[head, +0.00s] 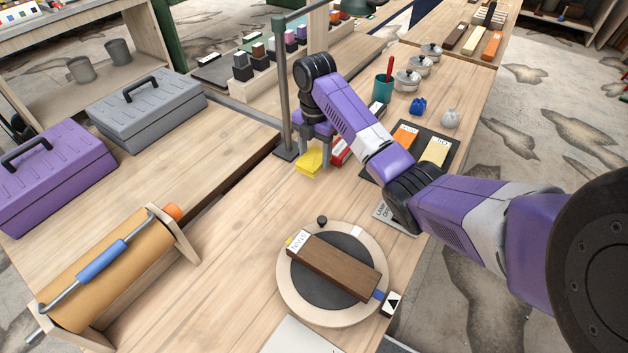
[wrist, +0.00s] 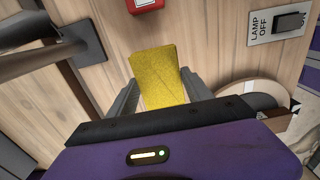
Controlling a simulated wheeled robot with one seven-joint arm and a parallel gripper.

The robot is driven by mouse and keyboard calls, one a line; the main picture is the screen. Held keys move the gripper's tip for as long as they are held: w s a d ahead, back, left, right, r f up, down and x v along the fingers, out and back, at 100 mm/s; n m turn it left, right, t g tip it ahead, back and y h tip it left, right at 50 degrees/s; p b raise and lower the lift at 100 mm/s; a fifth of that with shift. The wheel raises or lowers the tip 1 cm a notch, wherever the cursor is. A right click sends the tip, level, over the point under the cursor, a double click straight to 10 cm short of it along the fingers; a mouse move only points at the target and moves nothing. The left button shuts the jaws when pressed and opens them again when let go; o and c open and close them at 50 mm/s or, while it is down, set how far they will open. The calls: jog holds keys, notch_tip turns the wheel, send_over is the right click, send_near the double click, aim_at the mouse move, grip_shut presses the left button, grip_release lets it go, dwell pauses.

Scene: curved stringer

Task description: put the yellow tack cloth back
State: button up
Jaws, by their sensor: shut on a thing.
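The yellow tack cloth (head: 309,162) hangs in my gripper (head: 314,148), low over the wooden bench beside the base of a grey post. It also shows in the wrist view (wrist: 157,70) as a flat yellow piece between the two fingers of my gripper (wrist: 160,92). The jaws are shut on it. I cannot tell whether its lower edge touches the bench. Part of the bench behind the gripper is hidden by my arm.
The grey post (head: 284,90) stands close left of the gripper. A red item (head: 341,153) lies just right. A dark mat (head: 419,127) holds orange and pale labelled blocks. A round turntable (head: 293,299) bears a brown block (head: 333,266). Bare bench lies between cloth and turntable.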

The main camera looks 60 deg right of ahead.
aim_at(315, 157)
notch_tip(315, 157, down, 9)
jog(key=shift+r+p, duration=0.1)
jog(key=shift+p, duration=0.2)
jog(key=shift+f, duration=0.2)
jog(key=o, duration=1.3)
notch_tip(315, 157, up, 12)
jog(key=shift+r+b, duration=0.2)
jog(key=shift+b, duration=0.5)
